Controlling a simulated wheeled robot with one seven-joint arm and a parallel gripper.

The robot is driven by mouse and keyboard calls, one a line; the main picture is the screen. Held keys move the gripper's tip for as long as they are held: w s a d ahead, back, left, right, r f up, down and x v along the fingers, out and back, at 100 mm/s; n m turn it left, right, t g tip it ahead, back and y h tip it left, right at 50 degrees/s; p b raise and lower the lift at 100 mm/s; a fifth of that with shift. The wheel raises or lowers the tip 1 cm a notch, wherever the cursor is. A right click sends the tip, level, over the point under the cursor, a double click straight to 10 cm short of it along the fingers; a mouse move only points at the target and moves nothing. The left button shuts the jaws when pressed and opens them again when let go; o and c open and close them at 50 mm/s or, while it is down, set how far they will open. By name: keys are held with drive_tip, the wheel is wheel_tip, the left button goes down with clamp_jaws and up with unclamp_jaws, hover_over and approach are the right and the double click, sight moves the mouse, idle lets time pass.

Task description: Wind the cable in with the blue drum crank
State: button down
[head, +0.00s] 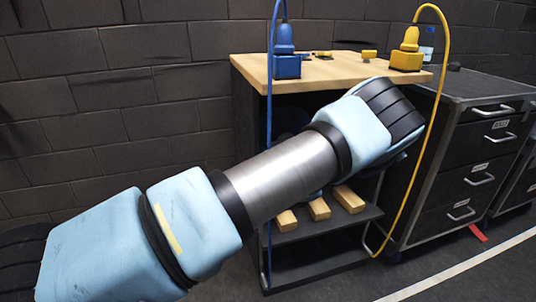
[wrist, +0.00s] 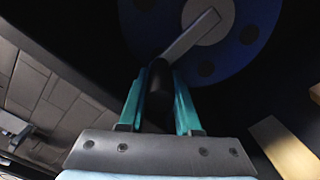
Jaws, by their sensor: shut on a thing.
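The blue drum (wrist: 240,60) shows in the wrist view with round dark holes and a grey hub. Its grey crank arm (wrist: 190,38) slants down and left from the hub to a black crank handle (wrist: 158,78). My gripper (wrist: 157,84) has its two teal fingers closed on this handle, one on each side. In the head view my arm hides the gripper and nearly all of the drum. The blue cable (head: 269,130) runs from the blue plug (head: 285,50) down the bench's left front.
The wooden bench top (head: 340,70) also bears a yellow plug (head: 407,52), with a yellow cable (head: 421,130) hanging down. Wooden blocks (head: 320,209) lie on the lower shelf. A dark drawer cabinet (head: 470,150) stands at the right. Open floor lies in front.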

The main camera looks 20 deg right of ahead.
drive_tip(key=shift+d+r, duration=0.1)
drive_tip(key=shift+r, duration=0.15)
drive_tip(key=c, duration=0.9)
unclamp_jaws()
drive_tip(key=o, duration=0.3)
drive_tip(key=shift+f, duration=0.1)
drive_tip(key=shift+s, duration=0.1)
drive_tip(key=s+a, duration=0.1)
drive_tip(key=s, duration=0.9)
drive_tip(key=shift+s+a, duration=0.2)
drive_tip(key=shift+s, duration=0.1)
